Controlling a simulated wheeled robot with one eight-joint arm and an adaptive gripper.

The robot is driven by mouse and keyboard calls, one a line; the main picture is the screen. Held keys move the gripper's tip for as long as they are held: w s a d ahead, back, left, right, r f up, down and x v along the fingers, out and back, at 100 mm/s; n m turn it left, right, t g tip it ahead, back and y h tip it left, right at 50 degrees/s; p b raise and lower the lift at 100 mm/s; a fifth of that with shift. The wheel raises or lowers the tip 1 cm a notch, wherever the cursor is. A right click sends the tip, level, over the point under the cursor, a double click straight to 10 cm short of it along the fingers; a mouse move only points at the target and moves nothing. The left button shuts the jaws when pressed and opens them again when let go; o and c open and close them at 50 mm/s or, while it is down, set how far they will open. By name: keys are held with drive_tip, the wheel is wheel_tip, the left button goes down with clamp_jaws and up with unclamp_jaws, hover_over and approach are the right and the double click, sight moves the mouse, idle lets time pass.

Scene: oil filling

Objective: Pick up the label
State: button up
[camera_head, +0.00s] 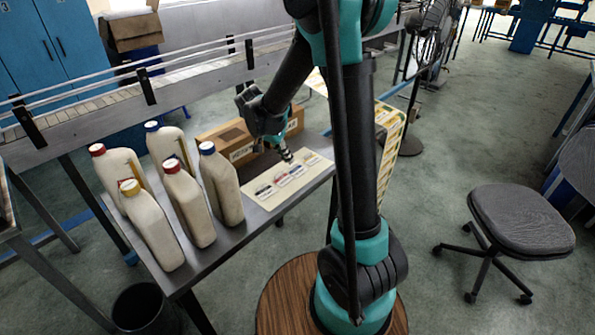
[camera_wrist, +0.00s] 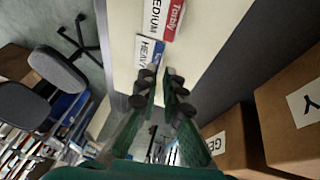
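Several labels lie in a row on a pale sheet (camera_head: 309,176) on the table. In the wrist view a red-striped label marked MEDIUM (camera_wrist: 154,17) lies ahead of my gripper, and a blue-striped label marked HEAVY (camera_wrist: 146,50) lies closer, just by the left fingertip. My gripper (camera_head: 287,157) hangs over the far side of the sheet in the head view. In the wrist view my gripper (camera_wrist: 159,84) is open, with a gap between its dark fingertips and nothing held. Whether the fingertips touch the sheet cannot be told.
Several white bottles, including a blue-capped one (camera_head: 221,184), stand on the table (camera_head: 228,246) left of the sheet. Cardboard boxes (camera_head: 236,143) stand behind the sheet. They also show at right in the wrist view (camera_wrist: 285,135). A chair (camera_head: 522,220) stands on the floor at right.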

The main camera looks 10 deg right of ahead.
sight(291, 170)
drive_tip(key=shift+x, duration=1.75)
clamp_jaws()
drive_tip(key=shift+r, duration=0.15)
